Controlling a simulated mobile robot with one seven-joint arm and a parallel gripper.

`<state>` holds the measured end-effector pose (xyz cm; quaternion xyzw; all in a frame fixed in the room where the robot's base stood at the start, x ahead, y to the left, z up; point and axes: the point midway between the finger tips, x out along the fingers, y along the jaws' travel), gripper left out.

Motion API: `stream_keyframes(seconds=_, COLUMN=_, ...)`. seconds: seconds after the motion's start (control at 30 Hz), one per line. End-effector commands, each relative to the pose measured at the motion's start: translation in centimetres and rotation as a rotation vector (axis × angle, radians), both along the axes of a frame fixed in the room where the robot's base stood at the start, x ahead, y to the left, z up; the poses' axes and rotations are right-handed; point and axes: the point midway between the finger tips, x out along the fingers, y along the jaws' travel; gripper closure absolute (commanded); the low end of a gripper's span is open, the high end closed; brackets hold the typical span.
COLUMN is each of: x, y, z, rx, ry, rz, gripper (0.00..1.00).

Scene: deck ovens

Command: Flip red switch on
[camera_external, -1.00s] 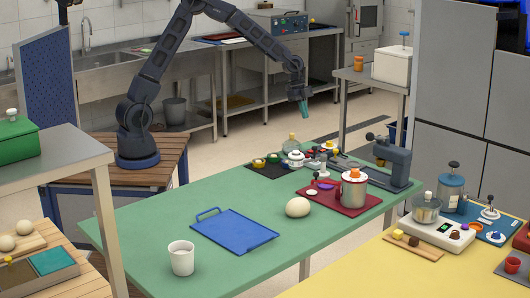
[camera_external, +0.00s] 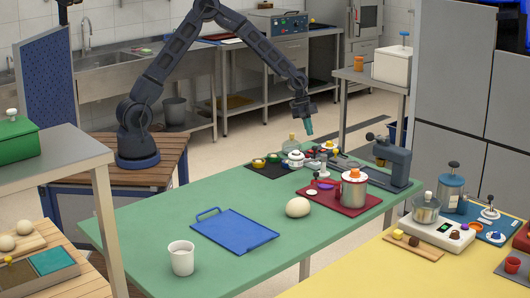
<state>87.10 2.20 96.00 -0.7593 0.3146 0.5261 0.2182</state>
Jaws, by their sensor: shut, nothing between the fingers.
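My gripper (camera_external: 309,128), with teal fingers, points down in the air above the back of the green table (camera_external: 150,222). It is shut and empty. Below it is a crowded cluster of small parts, with a white-topped round jar (camera_external: 296,159) and a glass bottle (camera_external: 292,144) at its left. Small red and yellow bits show in this cluster, but they are too small to tell which is the red switch or how it is set. My gripper appears apart from all of them.
A grey press-like device (camera_external: 392,164) stands right of the cluster. A steel pot (camera_external: 354,192) stands on a dark red tray (camera_external: 372,201). A pale dough ball (camera_external: 298,207), a blue tray (camera_external: 234,231) and a white cup (camera_external: 181,260) are nearer. The table's left part is clear.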

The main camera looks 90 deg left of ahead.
Motion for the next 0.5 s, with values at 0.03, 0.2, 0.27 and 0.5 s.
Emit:
stream_keyframes(seconds=0.03, x=0.2, y=-0.3, z=-1.0, rx=-0.001, ry=0.003, rz=-0.001, gripper=1.00)
stream_keyframes(seconds=0.2, x=0.9, y=-1.0, z=-3.6, rx=-0.002, ry=0.003, rz=0.000, gripper=1.00)
stream_keyframes(seconds=0.27, x=1.1, y=-1.2, z=-4.3, rx=-0.001, ry=0.001, rz=0.001, gripper=1.00)
stream_keyframes(seconds=0.5, x=1.6, y=-1.6, z=-6.1, rx=0.000, ry=0.000, rz=0.001, gripper=1.00)
